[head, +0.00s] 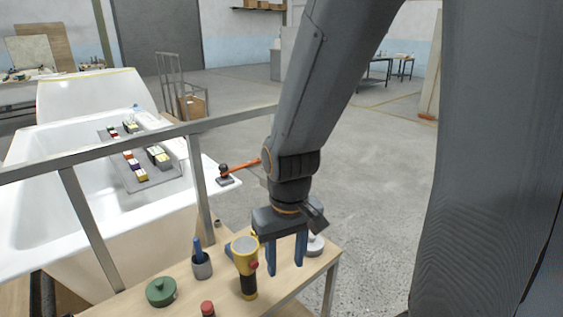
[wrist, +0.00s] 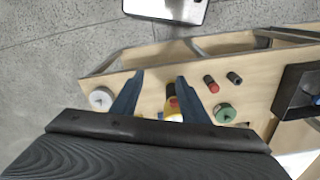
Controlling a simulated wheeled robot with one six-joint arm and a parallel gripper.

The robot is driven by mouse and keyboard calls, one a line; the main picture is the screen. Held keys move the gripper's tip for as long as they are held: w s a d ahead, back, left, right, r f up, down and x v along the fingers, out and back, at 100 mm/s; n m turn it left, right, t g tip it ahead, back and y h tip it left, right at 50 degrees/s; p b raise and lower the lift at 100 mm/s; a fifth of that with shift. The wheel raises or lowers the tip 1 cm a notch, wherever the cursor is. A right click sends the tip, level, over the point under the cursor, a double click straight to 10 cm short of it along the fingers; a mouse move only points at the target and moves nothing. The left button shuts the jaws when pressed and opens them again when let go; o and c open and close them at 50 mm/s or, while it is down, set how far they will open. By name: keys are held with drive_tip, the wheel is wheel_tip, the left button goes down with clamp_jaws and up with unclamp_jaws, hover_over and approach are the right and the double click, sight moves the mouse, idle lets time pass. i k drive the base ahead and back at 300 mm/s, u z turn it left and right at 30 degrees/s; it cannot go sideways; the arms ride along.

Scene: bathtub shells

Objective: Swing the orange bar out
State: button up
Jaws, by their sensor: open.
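The orange bar (head: 240,166) sticks out to the right from a small dark mount (head: 225,180) on the right end of the white tub's rim. Its right end comes close to my arm in the head view, and I cannot tell if the arm hides part of it. I do not make out the bar in the wrist view. My gripper (head: 286,258) is open and empty, pointing down over the wooden bench, nearer than the bar and below it in the picture. Its two blue fingers also show in the wrist view (wrist: 155,95), spread apart.
The wooden bench (head: 205,292) holds a yellow flashlight (head: 245,262), a green round pot (head: 160,291), a dark cup (head: 201,266) and a red-capped item (head: 207,308). A grey metal rail (head: 100,150) crosses before the white tub (head: 60,190).

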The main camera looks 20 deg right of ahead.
sight(257, 160)
drive_tip(key=z, duration=0.1)
drive_tip(key=k, duration=1.3)
drive_tip(key=z, duration=0.65)
drive_tip(key=i, duration=1.3)
drive_tip(key=u, duration=0.65)
drive_tip(key=i, duration=0.45)
drive_tip(key=u, duration=0.3)
